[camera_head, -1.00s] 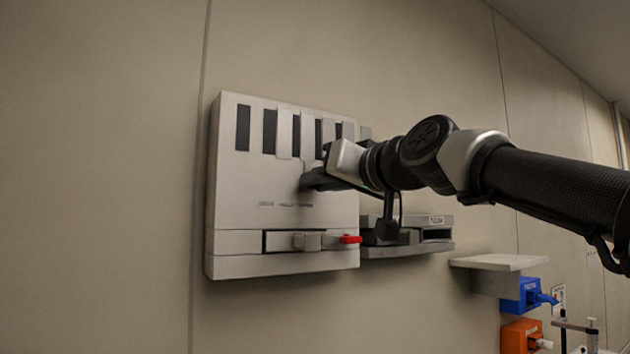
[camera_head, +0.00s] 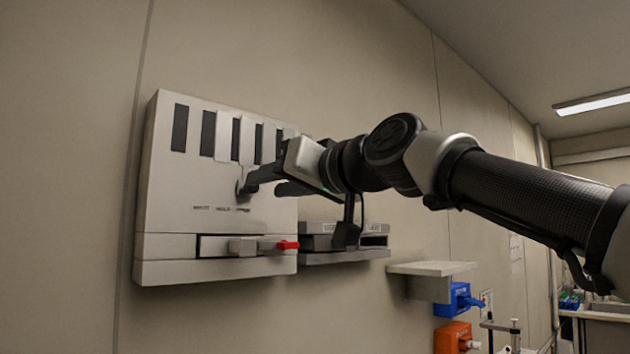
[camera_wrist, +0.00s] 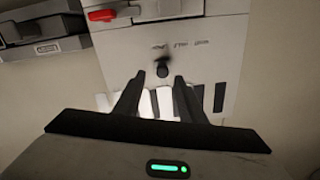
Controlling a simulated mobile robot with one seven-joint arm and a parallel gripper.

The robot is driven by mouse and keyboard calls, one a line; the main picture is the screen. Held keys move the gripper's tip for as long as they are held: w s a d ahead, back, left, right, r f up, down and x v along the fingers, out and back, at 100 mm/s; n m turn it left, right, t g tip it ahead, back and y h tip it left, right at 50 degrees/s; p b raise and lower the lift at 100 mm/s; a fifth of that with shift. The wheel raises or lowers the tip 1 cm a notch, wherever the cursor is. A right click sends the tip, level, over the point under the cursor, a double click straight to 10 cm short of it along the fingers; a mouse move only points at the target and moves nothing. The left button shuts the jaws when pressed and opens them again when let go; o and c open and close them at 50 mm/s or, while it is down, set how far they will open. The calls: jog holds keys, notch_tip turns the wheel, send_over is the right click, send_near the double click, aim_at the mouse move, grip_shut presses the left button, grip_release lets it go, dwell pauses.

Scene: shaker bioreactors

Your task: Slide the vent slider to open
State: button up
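The vent panel (camera_head: 170,215) is a pale box on the wall with a row of dark vertical slots, partly covered by white slats (camera_head: 247,140). The vent slider's small dark knob (camera_wrist: 162,68) sits below the slots, above a line of printed labels too blurred to read surely; in the wrist view this is upside down. My gripper (camera_head: 262,187) is at the panel's right half. In the wrist view my gripper (camera_wrist: 160,78) has its fingers apart, with the knob between or just beyond the tips. Contact with the knob cannot be told.
Below on the panel is a recessed track with a grey block (camera_head: 242,247) and a red tab (camera_head: 287,245). A grey wall unit (camera_head: 345,252) adjoins on the right, then a small shelf (camera_head: 432,268) with blue (camera_head: 457,300) and orange (camera_head: 452,336) boxes. The wall left is bare.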

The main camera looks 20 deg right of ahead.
jog(key=b+v, duration=0.1)
jog(key=v, duration=1.2)
jog(key=shift+b, duration=0.35)
jog(key=a+f+g+h+p, duration=0.1)
jog(key=a+f+g, duration=0.25)
jog(key=f, duration=0.55)
jog(key=a+f+g+h+p, duration=0.15)
jog(key=a+f, duration=0.25)
jog(key=f, duration=0.6)
jog(key=s+f+g+h, duration=0.1)
jog(key=s+f+g, duration=0.2)
jog(key=f, duration=1)
jog(key=s+f+g+h+p, duration=0.1)
jog(key=s+f, duration=0.4)
jog(key=f, duration=0.8)
jog(key=g+h, duration=0.1)
jog(key=g, duration=0.1)
jog(key=shift+s+m+g+p, duration=0.3)
jog(key=shift+s, duration=0.1)
